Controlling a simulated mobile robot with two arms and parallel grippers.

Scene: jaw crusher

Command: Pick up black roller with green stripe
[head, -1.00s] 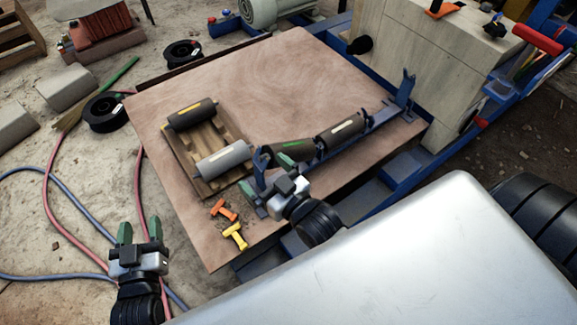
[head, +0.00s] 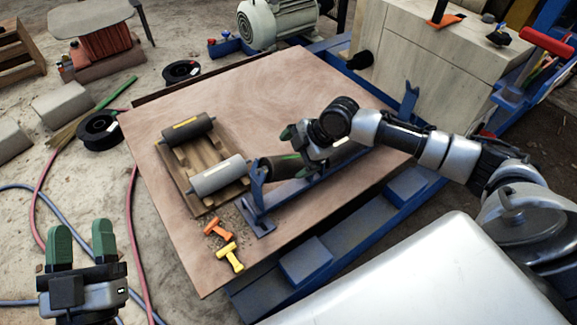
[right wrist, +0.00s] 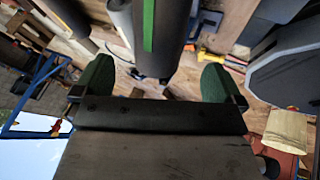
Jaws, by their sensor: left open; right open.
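The black roller with green stripe (head: 277,169) lies in the blue frame (head: 262,212) on the wooden board, partly hidden behind my right gripper in the head view. My right gripper (head: 297,152) is open over it. In the right wrist view the roller with its green stripe (right wrist: 163,35) shows beyond and between the green fingertips of my right gripper (right wrist: 158,82). There is a visible gap at each finger; whether the roller is within the fingers' depth cannot be told. My left gripper (head: 82,245) is open and empty at the lower left.
A black roller with yellow stripe (head: 188,129) and a grey roller (head: 217,177) lie on a wooden pallet (head: 182,181). An orange (head: 217,228) and a yellow tool-like piece (head: 230,257) lie in front. The board's back (head: 270,90) is clear.

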